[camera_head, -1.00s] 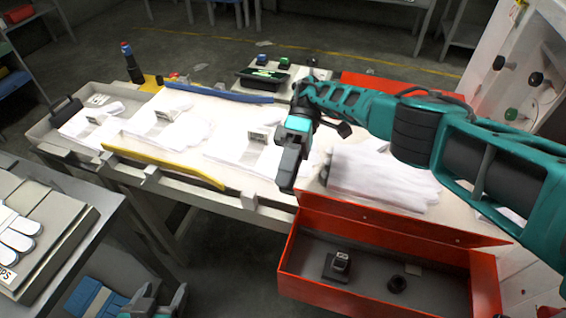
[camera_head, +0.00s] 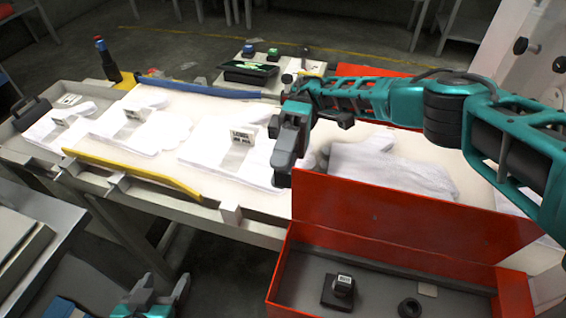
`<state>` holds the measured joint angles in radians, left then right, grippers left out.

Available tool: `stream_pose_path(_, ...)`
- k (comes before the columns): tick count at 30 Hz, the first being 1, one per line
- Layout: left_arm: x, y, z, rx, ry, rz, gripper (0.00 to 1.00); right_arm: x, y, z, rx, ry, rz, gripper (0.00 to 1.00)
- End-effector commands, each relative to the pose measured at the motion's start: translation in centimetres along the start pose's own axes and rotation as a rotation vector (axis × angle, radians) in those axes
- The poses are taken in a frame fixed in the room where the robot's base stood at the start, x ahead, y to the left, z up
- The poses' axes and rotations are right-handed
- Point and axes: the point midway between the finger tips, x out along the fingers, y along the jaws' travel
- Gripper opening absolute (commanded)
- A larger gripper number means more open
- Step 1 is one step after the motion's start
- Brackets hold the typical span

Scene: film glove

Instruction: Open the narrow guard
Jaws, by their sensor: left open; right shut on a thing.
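A red guard panel (camera_head: 400,218) stands along the back edge of the red box (camera_head: 392,262), its left upper corner beside my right gripper. My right gripper (camera_head: 284,178) reaches in from the right and points down. It is shut, apparently on this corner of the red panel, though its fingers hide the contact. My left gripper (camera_head: 158,300) is low at the bottom edge, open and empty, away from the panel. Another red panel (camera_head: 350,70) shows at the back, partly hidden behind my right arm. Which panel is the narrow one is not clear.
White gloves (camera_head: 390,168) lie behind the panel, with more on the table to the left. A yellow rail (camera_head: 130,172) and a blue rail (camera_head: 205,88) border the table. The box holds a small black block (camera_head: 338,292) and a black ring (camera_head: 410,308).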

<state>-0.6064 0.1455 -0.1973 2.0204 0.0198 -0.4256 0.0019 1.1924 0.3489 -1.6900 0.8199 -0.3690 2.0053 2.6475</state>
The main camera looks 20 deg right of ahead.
Motion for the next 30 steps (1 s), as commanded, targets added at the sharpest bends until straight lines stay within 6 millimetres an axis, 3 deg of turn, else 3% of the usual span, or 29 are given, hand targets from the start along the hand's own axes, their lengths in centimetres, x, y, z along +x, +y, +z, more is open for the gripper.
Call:
stream_pose_path(8, -0.03, -0.02, -0.07, 0.004, 0.001, 0.001, 0.69, 0.08, 0.04, -0.02, 0.003, -0.001, -0.001, 0.00)
stream_pose_path(9, -0.03, -0.03, -0.07, 0.004, 0.001, 0.001, 0.69, 0.08, 0.04, -0.01, 0.003, -0.001, -0.001, 0.44)
stream_pose_path(16, -0.03, -0.07, -0.10, 0.004, 0.002, 0.000, 0.69, 0.07, 0.02, 0.01, 0.002, -0.002, -0.001, 0.66)
stream_pose_path(30, -0.01, -0.22, -0.16, 0.005, 0.004, -0.003, 0.69, 0.03, -0.01, 0.03, 0.001, -0.003, -0.001, 0.68)
